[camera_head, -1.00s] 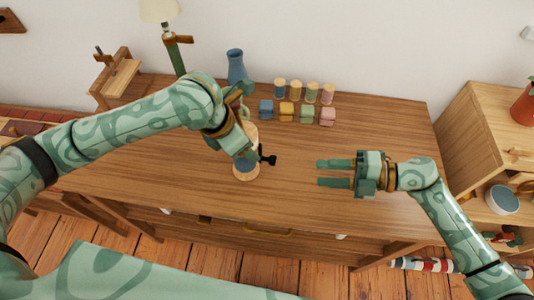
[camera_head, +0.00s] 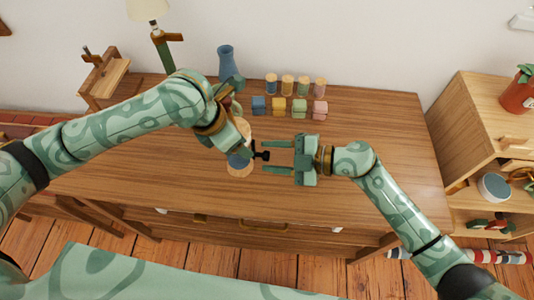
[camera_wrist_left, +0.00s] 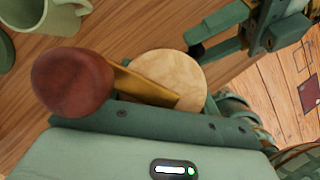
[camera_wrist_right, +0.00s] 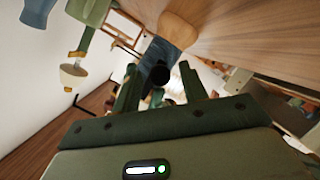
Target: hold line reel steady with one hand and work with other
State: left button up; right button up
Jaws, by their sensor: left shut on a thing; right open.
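In the left wrist view, the reel's pale round end (camera_wrist_left: 172,75) shows beyond a brass bar and a dark red knob (camera_wrist_left: 72,82).
A blue vase (camera_head: 227,62), a green mug (camera_wrist_left: 50,14), several thread spools (camera_head: 288,85) and coloured blocks (camera_head: 279,106) stand behind the reel. A lamp (camera_head: 148,10) is at the back left. A shelf unit (camera_head: 475,120) stands right. The desk's right side is clear.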

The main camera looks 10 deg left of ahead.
jog(key=shift+x, duration=0.95)
jog(key=c, duration=0.9)
pick_arm(q)
jog(key=shift+r, duration=0.1)
pick_arm(e)
jog(key=shift+w+n+t, duration=0.2)
jog(key=shift+n+t, duration=0.1)
jog(key=shift+n, duration=0.2)
jog(key=shift+w+n+t, duration=0.3)
jog(key=shift+w+n, duration=0.05)
jog(key=shift+n, duration=0.25)
jog(key=n, duration=0.1)
jog(key=w+n+t, duration=0.1)
jog(key=n, duration=0.1)
jog(key=shift+w+r+y, duration=0.2)
jog(key=shift+r+y, duration=0.1)
jog(key=shift+r, duration=0.05)
jog(key=n, duration=0.1)
jog(key=w+r+n+t, duration=0.1)
jog(key=n, duration=0.1)
jog(key=shift+y, duration=0.4)
jog(key=shift+w+r+n+t+y, duration=0.2)
jog(key=shift+r+n, duration=0.1)
jog(key=shift+n, duration=0.45)
jog(key=shift+w+r+n+t+y, duration=0.15)
jog(key=shift+r+n+y, duration=0.1)
jog(key=shift+n, duration=0.5)
jog(key=shift+r+n, duration=0.1)
jog(key=shift+n, duration=0.2)
